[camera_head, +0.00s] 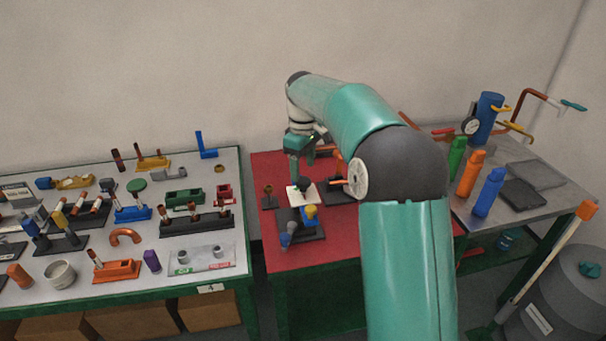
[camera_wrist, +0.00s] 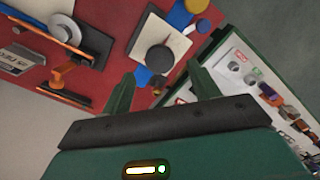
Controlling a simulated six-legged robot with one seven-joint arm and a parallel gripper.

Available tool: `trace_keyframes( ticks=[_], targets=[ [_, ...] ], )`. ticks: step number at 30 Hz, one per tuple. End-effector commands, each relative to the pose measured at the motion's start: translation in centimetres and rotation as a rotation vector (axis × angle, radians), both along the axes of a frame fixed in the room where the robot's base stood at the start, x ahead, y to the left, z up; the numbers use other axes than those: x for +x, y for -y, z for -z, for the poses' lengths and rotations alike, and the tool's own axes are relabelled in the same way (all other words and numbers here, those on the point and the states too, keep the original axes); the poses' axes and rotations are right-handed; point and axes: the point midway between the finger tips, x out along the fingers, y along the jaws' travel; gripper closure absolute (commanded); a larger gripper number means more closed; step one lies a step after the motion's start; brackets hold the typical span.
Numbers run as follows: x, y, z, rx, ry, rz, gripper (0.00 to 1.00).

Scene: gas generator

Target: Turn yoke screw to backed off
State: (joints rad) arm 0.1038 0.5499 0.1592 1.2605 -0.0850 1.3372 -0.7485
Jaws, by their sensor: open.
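My gripper (camera_head: 296,168) points down over the red table top (camera_head: 283,167) in the head view. In the wrist view my gripper (camera_wrist: 160,69) is open, with its two green fingers apart and nothing held. A dark round knob (camera_wrist: 159,57) on a white square plate (camera_wrist: 172,33) appears between and beyond the fingertips; I cannot tell for sure whether it is the yoke screw. The knob (camera_head: 304,184) also shows just below my gripper in the head view. Any contact with the fingers cannot be made out.
A blue and yellow fixture (camera_head: 300,222) stands in front of the knob. A grey table (camera_head: 213,283) crowded with parts is at the left. Blue and orange bottles (camera_head: 471,172) stand on the right bench. Orange-and-black tools (camera_wrist: 67,70) lie left of the knob in the wrist view.

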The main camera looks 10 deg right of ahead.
Motion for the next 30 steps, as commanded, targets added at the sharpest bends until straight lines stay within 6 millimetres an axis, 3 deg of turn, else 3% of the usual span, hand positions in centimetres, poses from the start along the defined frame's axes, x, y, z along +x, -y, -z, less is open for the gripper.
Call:
trace_keyframes(
  ticks=[6, 12, 17, 30],
  targets=[
    [0.1, 0.0, -5.1, 0.001, 0.005, -0.001, 0.39],
    [0.1, 0.0, -8.6, 0.001, 0.004, -0.001, 0.39],
    [0.0, -0.1, -9.8, 0.0, 0.001, -0.002, 0.39],
    [-0.8, -0.2, -10.7, -0.004, 0.016, 0.015, 0.39]
  ],
)
